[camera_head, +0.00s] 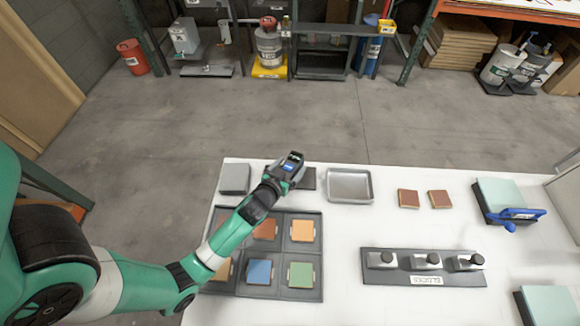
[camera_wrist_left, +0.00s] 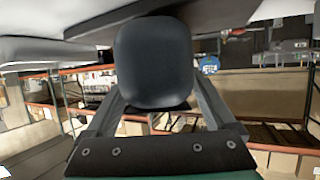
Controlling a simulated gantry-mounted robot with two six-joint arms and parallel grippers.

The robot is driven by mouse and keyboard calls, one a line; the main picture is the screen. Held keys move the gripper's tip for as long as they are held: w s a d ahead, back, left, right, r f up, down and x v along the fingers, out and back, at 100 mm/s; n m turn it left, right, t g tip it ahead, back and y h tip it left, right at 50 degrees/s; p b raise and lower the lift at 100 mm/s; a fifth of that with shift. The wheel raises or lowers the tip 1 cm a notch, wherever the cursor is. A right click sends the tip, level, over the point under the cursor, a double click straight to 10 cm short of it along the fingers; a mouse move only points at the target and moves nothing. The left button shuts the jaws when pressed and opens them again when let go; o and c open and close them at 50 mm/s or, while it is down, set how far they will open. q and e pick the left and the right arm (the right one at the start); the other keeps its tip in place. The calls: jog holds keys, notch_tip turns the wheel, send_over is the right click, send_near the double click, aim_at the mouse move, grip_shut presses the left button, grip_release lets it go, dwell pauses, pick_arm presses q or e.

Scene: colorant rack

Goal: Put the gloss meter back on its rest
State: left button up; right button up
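In the left wrist view the dark rounded body of the gloss meter (camera_wrist_left: 154,65) fills the space between the fingers. A dark flat pad (camera_head: 308,180), which looks like the rest, shows just right of the gripper and is partly hidden by it. I cannot tell whether the meter touches it. My right gripper is out of view.
A grey block (camera_head: 235,178) stands left of the gripper and an empty metal tray (camera_head: 349,199) right of it. A dark tray (camera_head: 271,214) of coloured tiles lies below the arm. A labelled rack (camera_head: 424,280) with several dark-topped pieces is to the right.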

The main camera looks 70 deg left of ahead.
pick_arm(q)
jog(key=shift+o, duration=0.3)
jog(key=shift+r, duration=0.1)
jog(key=shift+s+d+r, duration=0.15)
jog(key=shift+s, duration=0.05)
jog(key=p+v, duration=0.1)
jog(key=v, duration=1)
jog(key=shift+s+d, duration=0.2)
